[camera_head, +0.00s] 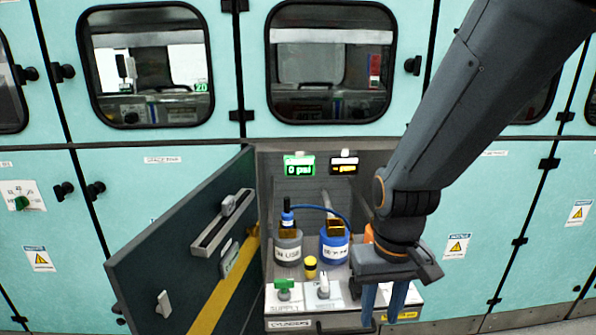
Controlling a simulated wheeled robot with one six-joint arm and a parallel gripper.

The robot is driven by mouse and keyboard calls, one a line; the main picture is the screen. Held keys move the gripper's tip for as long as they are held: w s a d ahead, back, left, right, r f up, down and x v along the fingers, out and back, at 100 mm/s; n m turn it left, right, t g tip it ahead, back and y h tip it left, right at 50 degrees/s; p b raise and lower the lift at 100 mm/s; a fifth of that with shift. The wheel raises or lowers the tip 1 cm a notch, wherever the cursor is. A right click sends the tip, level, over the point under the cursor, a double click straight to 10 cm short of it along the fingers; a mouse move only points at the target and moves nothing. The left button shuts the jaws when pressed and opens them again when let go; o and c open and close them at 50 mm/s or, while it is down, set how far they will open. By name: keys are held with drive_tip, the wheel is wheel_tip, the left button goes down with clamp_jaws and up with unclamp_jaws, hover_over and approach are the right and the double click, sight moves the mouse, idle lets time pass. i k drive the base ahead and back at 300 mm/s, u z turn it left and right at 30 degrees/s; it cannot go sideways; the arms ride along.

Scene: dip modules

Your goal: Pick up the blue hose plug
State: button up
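A blue plug-like piece (288,216) stands upright on top of the left grey bottle (288,248) inside the open cabinet. A thin blue hose (330,208) arcs from near it toward the right blue bottle (334,246), which has an orange-brown top. I cannot tell for sure that the blue piece is the hose plug. My gripper (378,318) points down in front of the cabinet, right of and lower than both bottles. Its two blue fingers are apart, with nothing visible between them. My arm and gripper cover the cabinet's right side, where part of an orange object (368,234) shows.
The cabinet door (180,255) stands open to the left. A yellow-capped item (310,267) is in front of the bottles. A green valve (284,288) and a pale valve (323,285) sit on the front ledge. Two small displays (299,166) hang above. Closed teal panels surround the opening.

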sight(287, 215)
drive_tip(key=z, duration=0.15)
drive_tip(key=i, duration=0.95)
drive_tip(key=u, duration=1.2)
